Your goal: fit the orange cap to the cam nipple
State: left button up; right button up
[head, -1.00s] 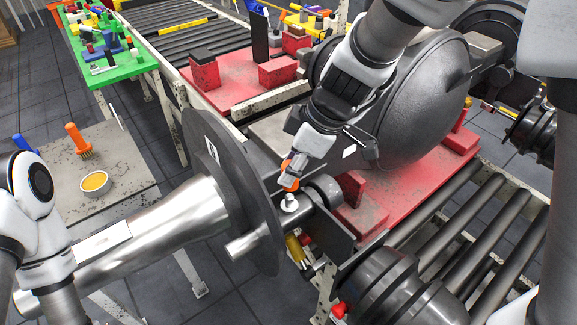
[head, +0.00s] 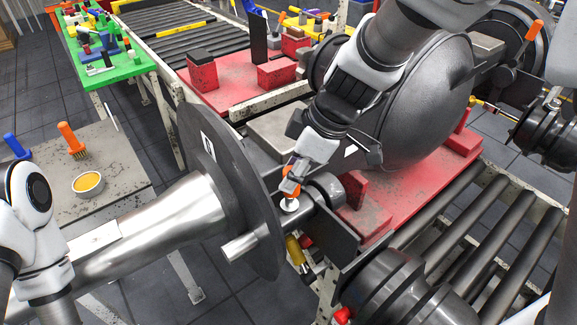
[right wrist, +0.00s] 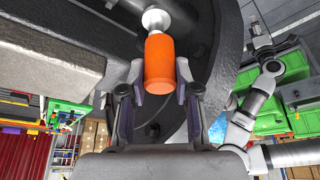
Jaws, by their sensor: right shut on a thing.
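The orange cap (right wrist: 158,64) is between the two fingers of my right gripper (right wrist: 158,92), which is shut on it. In the right wrist view the cap's far end meets the pale metal cam nipple (right wrist: 156,20). In the head view the cap (head: 292,172) is partly covered by my right gripper (head: 291,186). The nipple (head: 289,206) stands upright on the shaft beside the large disc, directly below the cap, its tip now hidden. I cannot tell how deeply the cap sits over it. My left arm shows at the left edge; its gripper is out of view.
The large grey disc (head: 222,185) stands just left of the nipple. A dark plate (head: 332,232) and a red fixture (head: 405,200) lie to the right. A yellow cylinder (head: 296,250) is below. A side table (head: 115,165) holds brushes and a bowl.

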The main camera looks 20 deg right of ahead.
jog(key=shift+s+r, duration=0.1)
jog(key=shift+s, duration=0.05)
jog(key=shift+w+a, duration=0.15)
jog(key=shift+w, duration=0.4)
dwell(0.5)
jog(key=shift+s+b, duration=0.1)
jog(key=shift+b, duration=0.35)
